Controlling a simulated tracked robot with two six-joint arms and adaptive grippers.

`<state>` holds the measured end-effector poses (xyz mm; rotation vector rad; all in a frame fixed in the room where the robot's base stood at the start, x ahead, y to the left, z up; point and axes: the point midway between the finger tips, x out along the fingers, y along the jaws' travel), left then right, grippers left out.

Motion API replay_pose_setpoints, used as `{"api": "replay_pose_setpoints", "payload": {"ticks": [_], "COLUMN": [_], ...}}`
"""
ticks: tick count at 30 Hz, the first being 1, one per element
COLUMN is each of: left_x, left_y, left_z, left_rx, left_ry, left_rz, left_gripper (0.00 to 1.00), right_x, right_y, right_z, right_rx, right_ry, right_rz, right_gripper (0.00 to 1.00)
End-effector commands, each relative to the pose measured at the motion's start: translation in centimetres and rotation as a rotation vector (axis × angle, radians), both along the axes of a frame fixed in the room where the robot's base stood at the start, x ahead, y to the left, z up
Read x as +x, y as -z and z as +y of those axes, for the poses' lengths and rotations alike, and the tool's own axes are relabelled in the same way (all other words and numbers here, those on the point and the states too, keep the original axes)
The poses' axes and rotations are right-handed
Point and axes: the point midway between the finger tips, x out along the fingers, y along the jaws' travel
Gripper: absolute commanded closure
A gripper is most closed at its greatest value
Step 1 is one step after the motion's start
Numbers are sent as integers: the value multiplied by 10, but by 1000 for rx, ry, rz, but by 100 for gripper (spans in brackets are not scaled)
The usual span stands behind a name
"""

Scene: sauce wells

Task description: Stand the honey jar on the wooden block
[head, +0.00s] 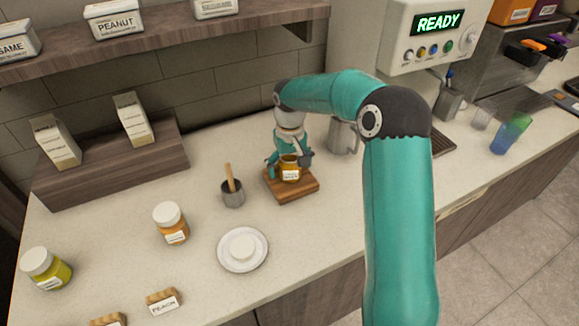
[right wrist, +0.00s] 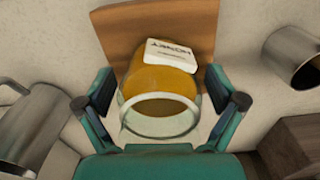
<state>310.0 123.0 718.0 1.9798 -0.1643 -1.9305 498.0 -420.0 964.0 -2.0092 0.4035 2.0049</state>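The honey jar (head: 290,169) stands upright on the wooden block (head: 296,193), with amber honey inside and a white label. In the right wrist view the jar (right wrist: 160,88) has a clear glass rim with no lid on it, and its label reads honey. The block (right wrist: 120,40) shows beneath it. My right gripper (right wrist: 160,90) is open, one finger on each side of the jar, with a small gap showing on both sides. In the head view the right gripper (head: 290,158) is at the jar, partly covering it. My left gripper is not in view.
A steel pot (head: 233,194) with a wooden stick stands left of the block. A steel jug (head: 343,137) is close behind on the right. A white plate (head: 262,262) with a white lid-like disc lies in front. Another lidded jar (head: 171,225) stands further left.

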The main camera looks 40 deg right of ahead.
Motion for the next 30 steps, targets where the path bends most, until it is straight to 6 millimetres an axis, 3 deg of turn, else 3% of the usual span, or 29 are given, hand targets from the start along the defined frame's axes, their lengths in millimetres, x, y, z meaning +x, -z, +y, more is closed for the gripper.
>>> {"api": "replay_pose_setpoints", "payload": {"ticks": [11, 17, 24, 30], "left_x": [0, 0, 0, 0], "left_y": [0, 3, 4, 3], "left_z": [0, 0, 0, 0], "left_rx": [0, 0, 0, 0], "left_ry": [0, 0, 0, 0], "left_rz": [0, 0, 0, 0], "left_gripper": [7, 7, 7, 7], "right_x": [1, 2, 2, 1], "right_y": [-8, -38, -88, -114], "right_z": [0, 1, 1, 1], "right_rx": [-1, -1, -2, 0], "right_ry": [0, -1, -1, -3], "right_rz": [-3, -6, -5, -1], "right_gripper": [6, 6, 6, 6]}}
